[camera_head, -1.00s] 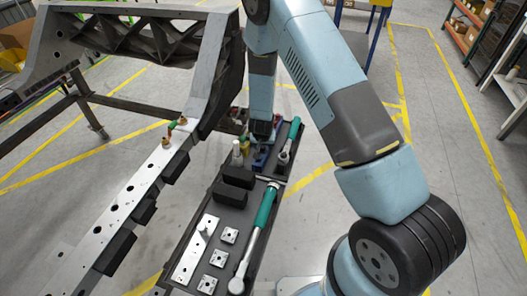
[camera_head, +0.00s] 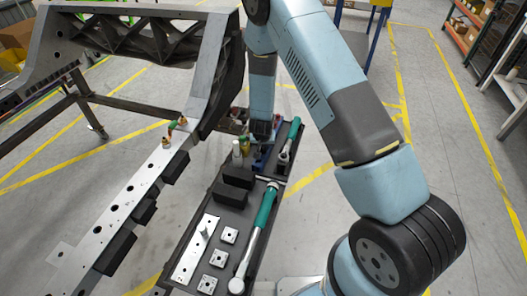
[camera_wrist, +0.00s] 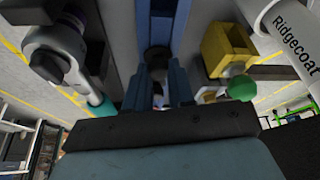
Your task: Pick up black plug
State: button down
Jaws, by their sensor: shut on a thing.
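My gripper (camera_head: 262,140) is at the far end of the tool tray, low over the blue part there. In the wrist view its two blue fingers (camera_wrist: 158,88) are closed around a small dark piece, which I take to be the black plug (camera_wrist: 157,56). The plug sits at the near end of a blue holder (camera_wrist: 151,20). In the head view the plug is hidden by my gripper and arm. I cannot tell whether the plug is clear of the holder.
A ratchet with a teal handle (camera_wrist: 103,109) lies left of my fingers. A yellow part (camera_wrist: 226,50) with a green ball (camera_wrist: 242,87) and a white "Ridgecoat" tube (camera_wrist: 290,28) stand close on the right. Black blocks (camera_head: 232,186) and a torque wrench (camera_head: 264,210) lie nearer on the tray.

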jog(key=shift+r, duration=0.15)
jog(key=shift+r, duration=0.25)
notch_tip(320, 180, up, 2)
jog(key=shift+r, duration=0.2)
jog(key=s+r, duration=0.9)
jog(key=s, duration=0.5)
jog(key=shift+a+r, duration=0.4)
jog(key=shift+a, duration=0.05)
jog(key=shift+r, duration=0.1)
jog(key=shift+r, duration=2.35)
